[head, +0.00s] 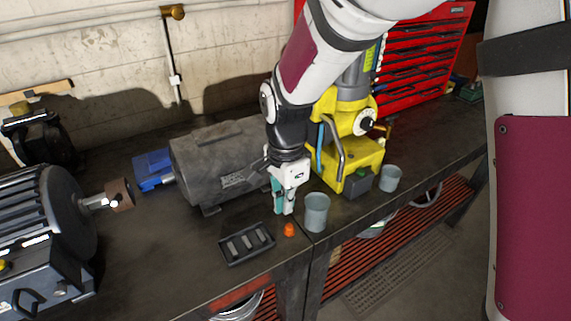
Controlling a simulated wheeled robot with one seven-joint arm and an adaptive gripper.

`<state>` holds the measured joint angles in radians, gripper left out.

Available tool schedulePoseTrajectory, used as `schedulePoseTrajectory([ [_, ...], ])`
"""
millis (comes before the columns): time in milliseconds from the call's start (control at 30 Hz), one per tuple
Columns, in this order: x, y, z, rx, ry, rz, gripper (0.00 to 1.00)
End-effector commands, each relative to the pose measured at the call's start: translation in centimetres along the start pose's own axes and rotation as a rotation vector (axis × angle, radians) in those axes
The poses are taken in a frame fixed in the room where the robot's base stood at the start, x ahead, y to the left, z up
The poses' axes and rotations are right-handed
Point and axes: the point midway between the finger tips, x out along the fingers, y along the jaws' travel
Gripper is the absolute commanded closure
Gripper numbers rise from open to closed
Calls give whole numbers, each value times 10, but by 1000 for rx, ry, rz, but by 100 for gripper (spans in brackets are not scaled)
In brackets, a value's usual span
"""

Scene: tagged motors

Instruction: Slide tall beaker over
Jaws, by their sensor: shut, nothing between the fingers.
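A grey-blue beaker (317,213) stands upright near the front edge of the dark bench. It looks the taller of two such cups and is probably the tall beaker. A second, smaller-looking grey beaker (390,178) stands farther right. My gripper (284,208) points down just left of the nearer beaker. Its teal fingers are together with nothing held between them. A small gap seems to show between the fingers and the beaker; I cannot tell how near they are in depth.
A small orange cone-like piece (289,230) sits just in front of my gripper. A black slotted tray (246,244) lies front left. A grey motor (222,160) and a yellow machine (345,140) stand behind. A dark grey block (359,181) sits between the beakers.

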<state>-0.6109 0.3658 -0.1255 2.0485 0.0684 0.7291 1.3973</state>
Motion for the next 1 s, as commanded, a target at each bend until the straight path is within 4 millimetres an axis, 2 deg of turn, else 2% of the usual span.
schedulePoseTrajectory([
  [167, 14, 0, 1, 9, 0, 5, 100],
  [267, 29, 1, 1, 9, 0, 8, 100],
  [667, 106, 1, 0, 8, 0, 7, 100],
  [700, 102, 0, -10, 12, 1, 2, 100],
  [800, 101, 0, -23, 11, 0, 2, 100],
  [1000, 101, 0, -37, 8, 1, 2, 100],
])
